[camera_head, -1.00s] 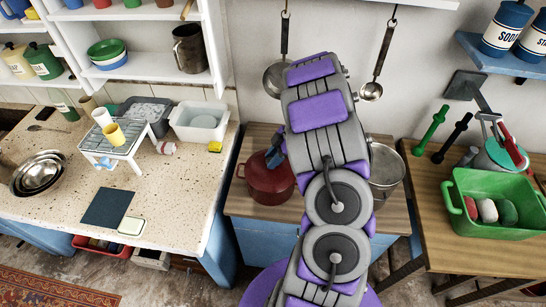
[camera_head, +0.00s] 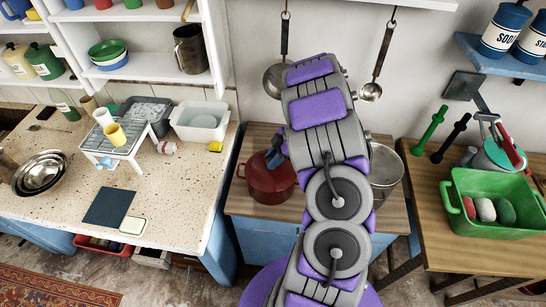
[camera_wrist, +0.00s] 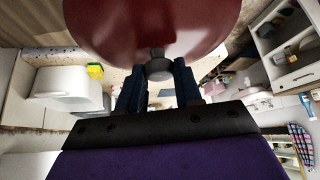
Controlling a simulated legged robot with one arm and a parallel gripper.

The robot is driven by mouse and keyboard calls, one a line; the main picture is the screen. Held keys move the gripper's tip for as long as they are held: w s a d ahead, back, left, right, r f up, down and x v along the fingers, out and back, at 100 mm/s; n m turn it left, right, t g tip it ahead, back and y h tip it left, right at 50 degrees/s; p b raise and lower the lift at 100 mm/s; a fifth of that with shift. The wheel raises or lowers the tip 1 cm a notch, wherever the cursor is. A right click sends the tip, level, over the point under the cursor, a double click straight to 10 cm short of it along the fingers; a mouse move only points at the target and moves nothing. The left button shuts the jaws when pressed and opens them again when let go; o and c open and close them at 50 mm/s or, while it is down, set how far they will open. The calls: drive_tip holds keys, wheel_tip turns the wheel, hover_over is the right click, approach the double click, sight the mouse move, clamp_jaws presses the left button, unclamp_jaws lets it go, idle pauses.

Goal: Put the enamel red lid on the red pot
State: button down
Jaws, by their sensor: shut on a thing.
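The red pot (camera_head: 268,187) stands on the wooden-topped cabinet, left of my arm in the head view. A glossy dark red lid (camera_wrist: 150,25) fills the top middle of the wrist view, with its grey knob (camera_wrist: 158,68) between my two dark blue fingers. My gripper (camera_wrist: 159,88) is shut on this knob. In the head view my gripper (camera_head: 275,158) shows only in part at the pot's back right, mostly hidden by my arm. The pot's top looks red there; I cannot tell whether the lid rests on the rim or hangs just above it.
A steel pot (camera_head: 385,170) stands just right of my arm on the same wooden top (camera_head: 240,208). A ladle (camera_head: 371,92) and a pan (camera_head: 277,80) hang on the wall behind. A speckled counter (camera_head: 60,185) lies left, and a green basin (camera_head: 490,222) right.

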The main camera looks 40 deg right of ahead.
idle(0.7)
drive_tip(key=shift+c, duration=0.9)
unclamp_jaws()
drive_tip(key=shift+p, duration=0.3)
drive_tip(key=shift+r+p, duration=3.45)
drive_tip(key=shift+p, duration=0.15)
